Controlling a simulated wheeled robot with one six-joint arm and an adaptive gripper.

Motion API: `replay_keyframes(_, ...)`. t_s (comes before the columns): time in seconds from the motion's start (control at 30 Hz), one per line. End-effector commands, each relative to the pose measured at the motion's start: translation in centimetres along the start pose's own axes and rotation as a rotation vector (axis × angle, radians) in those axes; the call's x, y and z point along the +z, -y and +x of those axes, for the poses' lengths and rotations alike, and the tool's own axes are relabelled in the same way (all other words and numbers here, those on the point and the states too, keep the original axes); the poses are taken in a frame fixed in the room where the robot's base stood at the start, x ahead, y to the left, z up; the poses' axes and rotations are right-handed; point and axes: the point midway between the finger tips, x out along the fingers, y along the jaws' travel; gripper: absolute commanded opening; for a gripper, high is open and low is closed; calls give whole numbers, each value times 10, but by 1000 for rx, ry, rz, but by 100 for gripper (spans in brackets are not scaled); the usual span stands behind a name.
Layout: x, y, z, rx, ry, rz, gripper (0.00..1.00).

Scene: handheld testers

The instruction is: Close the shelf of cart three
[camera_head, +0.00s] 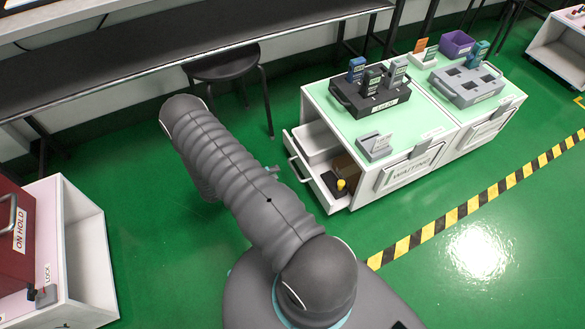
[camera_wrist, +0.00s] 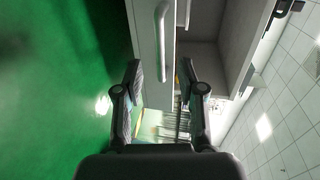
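A white cart (camera_head: 360,205) with a pale green top stands right of centre in the head view. Its shelf, a drawer-like tray (camera_head: 318,182), is pulled out at the left end and has a bar handle (camera_head: 299,168). A yellow-knobbed item (camera_head: 341,185) is in the tray. In the wrist view, a white front panel (camera_wrist: 147,25) with a handle (camera_wrist: 161,45) lies ahead of my gripper (camera_wrist: 160,65). The fingers are spread apart with nothing visibly gripped; contact with the panel cannot be told.
Dark holders with handheld testers (camera_head: 370,95) stand on the cart top. A black stool (camera_head: 222,65) is behind my arm. Another white cart (camera_head: 88,240) with a red "ON HOLD" box (camera_head: 15,235) is at the left. Green floor lies clear at the lower right, beyond the striped tape (camera_head: 450,218).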

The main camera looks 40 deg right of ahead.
Motion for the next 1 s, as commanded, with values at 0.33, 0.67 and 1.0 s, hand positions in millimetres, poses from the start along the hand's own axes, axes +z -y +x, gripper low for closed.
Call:
replay_keyframes(0.33, -1, 0, 62, 0, -4, 1, 39)
replay_keyframes(0.67, 0, 0, 85, 0, -1, 1, 39)
replay_keyframes(1.0, 0, 0, 86, 0, -1, 1, 17)
